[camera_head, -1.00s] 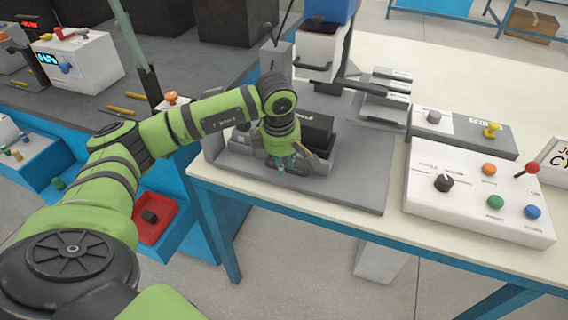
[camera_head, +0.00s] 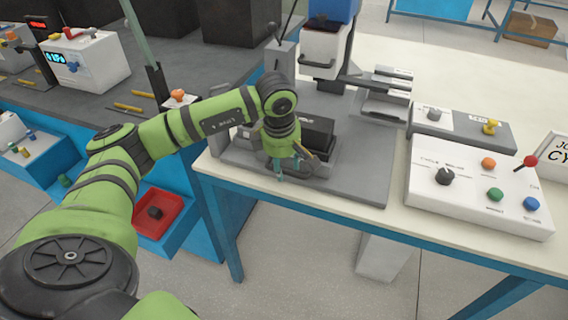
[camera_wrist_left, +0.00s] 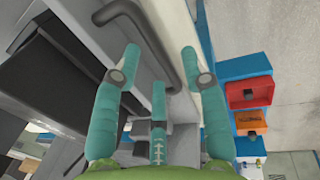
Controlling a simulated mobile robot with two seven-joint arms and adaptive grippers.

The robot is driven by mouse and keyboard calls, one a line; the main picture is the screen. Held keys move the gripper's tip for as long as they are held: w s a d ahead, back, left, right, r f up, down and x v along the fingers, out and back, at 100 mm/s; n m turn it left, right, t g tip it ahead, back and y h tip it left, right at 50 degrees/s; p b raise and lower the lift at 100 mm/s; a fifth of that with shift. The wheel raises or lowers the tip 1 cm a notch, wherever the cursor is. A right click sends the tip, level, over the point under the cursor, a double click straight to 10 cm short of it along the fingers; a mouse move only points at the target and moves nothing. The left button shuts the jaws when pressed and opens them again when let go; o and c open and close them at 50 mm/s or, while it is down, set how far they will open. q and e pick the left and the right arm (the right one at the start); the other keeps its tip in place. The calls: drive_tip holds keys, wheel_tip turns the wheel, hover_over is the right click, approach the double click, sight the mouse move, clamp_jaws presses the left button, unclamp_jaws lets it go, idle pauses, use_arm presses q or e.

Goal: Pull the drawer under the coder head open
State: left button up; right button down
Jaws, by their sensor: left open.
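The coder head (camera_head: 328,42) is the blue and white unit above the grey base plate (camera_head: 365,180). Below and in front of it is a grey fixture with a black block (camera_head: 318,132) on it. My left gripper (camera_head: 290,170) is open at the front of this fixture and covers part of it. In the left wrist view a dark bent bar handle (camera_wrist_left: 158,45) runs on a light grey part, seemingly the drawer front. The left gripper (camera_wrist_left: 162,65) has its teal fingers on either side of the handle in the picture, apart and not closed on it. My right gripper is not in view.
A white control panel (camera_head: 470,190) with coloured buttons and a red-topped lever stands at right. A red bin (camera_head: 158,212) sits low at left, beyond the table's blue front edge. Open floor lies in front of the table.

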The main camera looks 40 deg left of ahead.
use_arm(q)
wheel_tip(320, 180, up, 12)
drive_tip(key=s, duration=0.2)
drive_tip(key=shift+d+f, duration=0.2)
drive_tip(key=shift+d, duration=0.05)
